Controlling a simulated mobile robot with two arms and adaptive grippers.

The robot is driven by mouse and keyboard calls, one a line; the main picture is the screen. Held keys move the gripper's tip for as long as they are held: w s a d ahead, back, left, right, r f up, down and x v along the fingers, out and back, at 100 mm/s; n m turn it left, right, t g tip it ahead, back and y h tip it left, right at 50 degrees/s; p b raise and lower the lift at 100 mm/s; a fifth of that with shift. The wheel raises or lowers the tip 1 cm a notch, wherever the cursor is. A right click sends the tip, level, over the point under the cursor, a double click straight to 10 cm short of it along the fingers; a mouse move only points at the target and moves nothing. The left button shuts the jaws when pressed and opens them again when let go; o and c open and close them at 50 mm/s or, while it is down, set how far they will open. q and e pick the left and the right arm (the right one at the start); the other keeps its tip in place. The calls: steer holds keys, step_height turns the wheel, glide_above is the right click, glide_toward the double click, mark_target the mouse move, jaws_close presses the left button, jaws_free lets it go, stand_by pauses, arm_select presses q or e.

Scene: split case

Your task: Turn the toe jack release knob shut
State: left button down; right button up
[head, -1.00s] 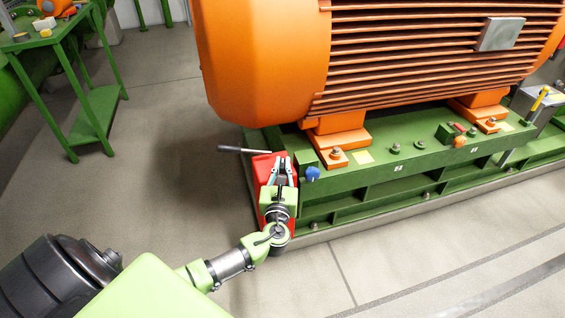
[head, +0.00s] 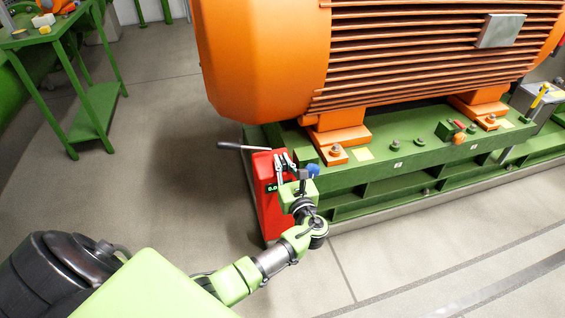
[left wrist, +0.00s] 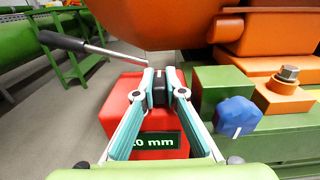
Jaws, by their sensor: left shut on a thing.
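The toe jack is a red box (head: 268,205) standing against the left end of the green base. A small display on it reads 0.0 mm in the head view, partly covered in the left wrist view (left wrist: 155,142). A black knob (left wrist: 159,92) sits at the top of the jack, between the fingertips of my left gripper (head: 284,162). The gripper (left wrist: 160,80) is shut on this knob, with one finger on each side. The fingers hide part of the knob. The right gripper is not in view.
A jack handle (head: 240,147) sticks out left from the jack. A blue knob (left wrist: 236,116) is close right of my gripper. The big orange motor (head: 265,60) overhangs behind. A green table (head: 45,38) stands at the back left. The floor at left is clear.

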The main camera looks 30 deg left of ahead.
arm_select(q)
steer(key=c, duration=2.1)
jaws_free()
steer(key=v, duration=1.2)
